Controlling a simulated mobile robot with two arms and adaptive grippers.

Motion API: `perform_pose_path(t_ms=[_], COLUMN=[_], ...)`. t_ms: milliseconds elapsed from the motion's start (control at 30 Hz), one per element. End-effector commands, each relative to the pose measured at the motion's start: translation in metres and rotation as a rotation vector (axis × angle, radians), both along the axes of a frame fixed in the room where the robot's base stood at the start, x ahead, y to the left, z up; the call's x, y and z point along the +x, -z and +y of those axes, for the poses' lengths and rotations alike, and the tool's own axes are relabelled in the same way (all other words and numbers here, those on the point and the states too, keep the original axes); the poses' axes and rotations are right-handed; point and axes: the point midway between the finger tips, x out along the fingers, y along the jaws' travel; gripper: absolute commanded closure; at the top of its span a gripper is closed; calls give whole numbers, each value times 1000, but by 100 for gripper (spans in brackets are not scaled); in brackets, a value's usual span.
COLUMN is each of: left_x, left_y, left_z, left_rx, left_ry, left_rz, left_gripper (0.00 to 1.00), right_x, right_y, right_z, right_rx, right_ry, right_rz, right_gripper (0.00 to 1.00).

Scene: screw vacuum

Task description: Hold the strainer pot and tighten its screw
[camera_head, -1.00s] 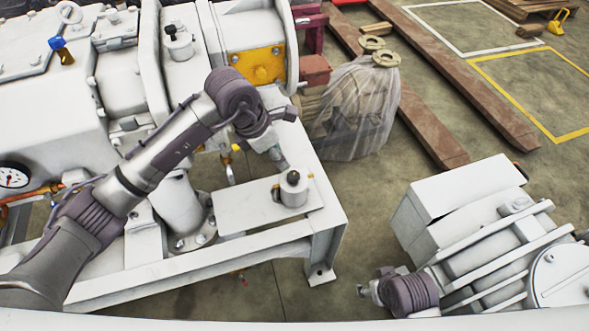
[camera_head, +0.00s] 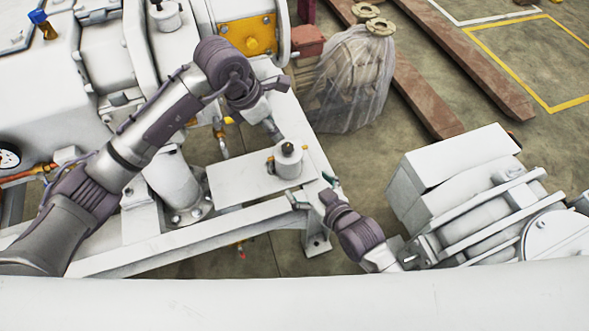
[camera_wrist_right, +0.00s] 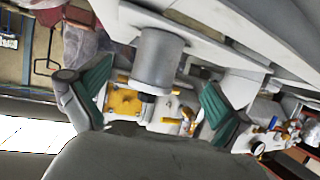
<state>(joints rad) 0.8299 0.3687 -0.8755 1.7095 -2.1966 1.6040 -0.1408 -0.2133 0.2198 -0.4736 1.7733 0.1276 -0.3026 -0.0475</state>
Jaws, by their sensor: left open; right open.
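The strainer pot (camera_head: 288,164) is a small pale cylinder standing on a white plate of the machine frame. Its screw (camera_head: 288,148) is a dark knob on top. My left gripper (camera_head: 281,108) is open above and behind the pot, apart from it. My right gripper (camera_head: 314,190) is open at the pot's lower right, by the plate's edge. In the right wrist view, the pot (camera_wrist_right: 160,58) appears upside down, beyond and between the green-padded fingers of my right gripper (camera_wrist_right: 155,99). Neither gripper appears to touch the pot.
The white plate (camera_head: 235,183) lies on the machine frame (camera_head: 210,230). A white box-like machine (camera_head: 455,165) stands at right, near my right arm. Wrapped goods (camera_head: 350,85) stand behind. Bare floor (camera_head: 385,175) shows between the frame and the right machine.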

Motion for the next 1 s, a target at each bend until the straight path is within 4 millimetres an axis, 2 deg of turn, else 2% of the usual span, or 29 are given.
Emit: perform_pose_path(t_ms=[300, 500, 700, 967, 1000], left_x=[0, 0, 0, 0, 0], left_y=[0, 0, 0, 0, 0], left_z=[0, 0, 0, 0, 0], left_rx=[0, 0, 0, 0, 0], left_ry=[0, 0, 0, 0, 0], left_rz=[0, 0, 0, 0, 0], left_gripper=[58, 58, 58, 58, 58], right_x=[52, 73, 81, 82, 82], right_y=[24, 35, 39, 39, 39], right_z=[29, 41, 46, 46, 46], right_rx=[0, -1, -1, -1, -1], right_ry=[0, 0, -1, 0, 0], right_rz=[1, 2, 2, 2, 2], right_gripper=[0, 0, 0, 0, 7])
